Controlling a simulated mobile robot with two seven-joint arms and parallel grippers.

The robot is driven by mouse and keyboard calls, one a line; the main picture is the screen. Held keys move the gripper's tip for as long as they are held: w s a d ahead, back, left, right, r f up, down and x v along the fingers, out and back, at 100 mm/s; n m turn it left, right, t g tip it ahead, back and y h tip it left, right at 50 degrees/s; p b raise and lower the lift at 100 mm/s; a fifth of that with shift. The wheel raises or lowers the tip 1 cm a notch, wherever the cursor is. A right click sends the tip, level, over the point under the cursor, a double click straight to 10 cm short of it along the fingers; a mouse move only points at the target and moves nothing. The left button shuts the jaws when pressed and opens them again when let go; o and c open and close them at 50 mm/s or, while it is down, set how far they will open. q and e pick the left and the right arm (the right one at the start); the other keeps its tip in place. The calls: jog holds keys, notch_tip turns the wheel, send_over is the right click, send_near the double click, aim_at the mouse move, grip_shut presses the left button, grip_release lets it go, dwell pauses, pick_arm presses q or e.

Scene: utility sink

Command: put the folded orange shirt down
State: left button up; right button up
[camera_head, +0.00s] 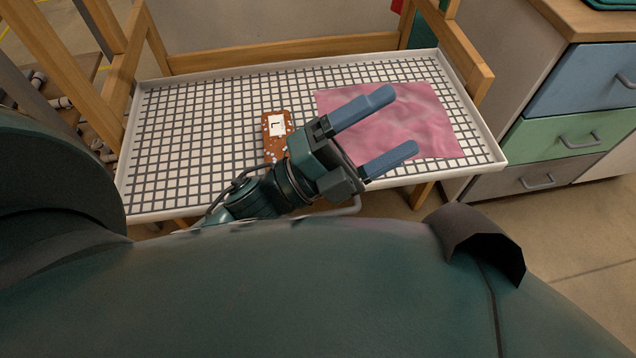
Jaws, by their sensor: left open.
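The folded orange shirt (285,117) appears as a small orange-brown rectangle with white flecks and a white label marked L. It lies flat on the white gridded tray (190,135), left of the middle. My left gripper (401,120) is open, with its two blue fingers spread and pointing right. Its fingers show over the pink cloth, to the right of the shirt, with nothing between them. The gripper's body and wrist cover the shirt's lower right part. I cannot tell the gripper's exact height above the tray. My right gripper is not in view.
A wrinkled pink cloth (435,125) lies flat on the tray's right part. The tray has a raised white rim and a wooden frame (270,58) behind it. Drawers (565,130) stand to the right. The tray's left part is free.

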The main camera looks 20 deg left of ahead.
pick_arm(q)
jog(key=a+f+n+y, duration=0.2)
jog(key=f+n+y, duration=0.2)
jog(key=n, duration=0.3)
jog(key=s+a+f+n+y, duration=0.1)
jog(key=a+f+n+y, duration=0.2)
jog(key=n, duration=0.4)
jog(key=s+a+f+n+y, duration=0.1)
jog(key=a+f+n+y, duration=0.1)
jog(key=f+n+y, duration=0.3)
jog(key=shift+s+a+f+n, duration=0.1)
jog(key=shift+s+f+n, duration=0.05)
jog(key=shift+f+n, duration=0.35)
jog(key=shift+s+a+f+n, duration=0.1)
jog(key=shift+f+n, duration=0.3)
jog(key=shift+f, duration=0.05)
